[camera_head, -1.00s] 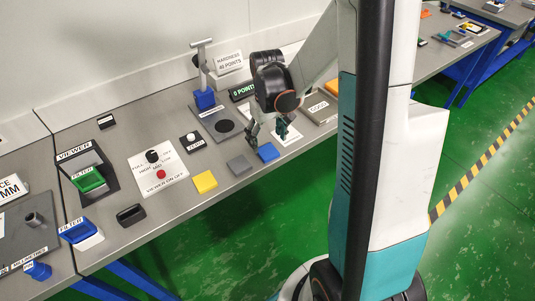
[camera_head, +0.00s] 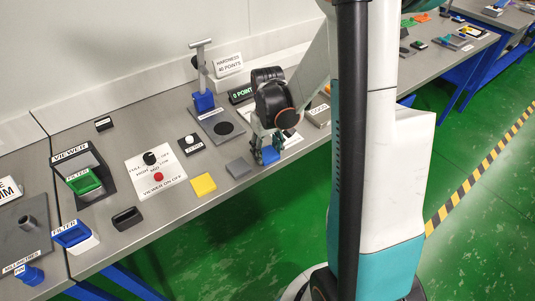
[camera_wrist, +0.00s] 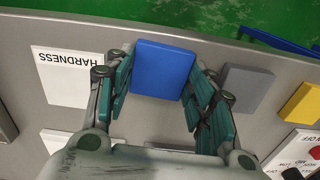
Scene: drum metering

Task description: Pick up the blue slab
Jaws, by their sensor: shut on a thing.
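The blue slab (camera_head: 270,155) lies near the front edge of the grey bench, partly hidden by my gripper in the head view. In the wrist view the blue slab (camera_wrist: 162,68) is a flat square block between the teal finger pads. My gripper (camera_wrist: 160,88) is shut on it, with one finger at each side. In the head view my gripper (camera_head: 265,148) is down at bench height, around the slab. I cannot tell whether the slab is off the bench.
A grey slab (camera_head: 238,167) and a yellow slab (camera_head: 203,185) lie to the left along the front edge; the grey slab (camera_wrist: 246,88) is close beside my finger in the wrist view. A white HARDNESS plate (camera_wrist: 62,76) lies on the other side. A blue-based post stand (camera_head: 203,100) is behind.

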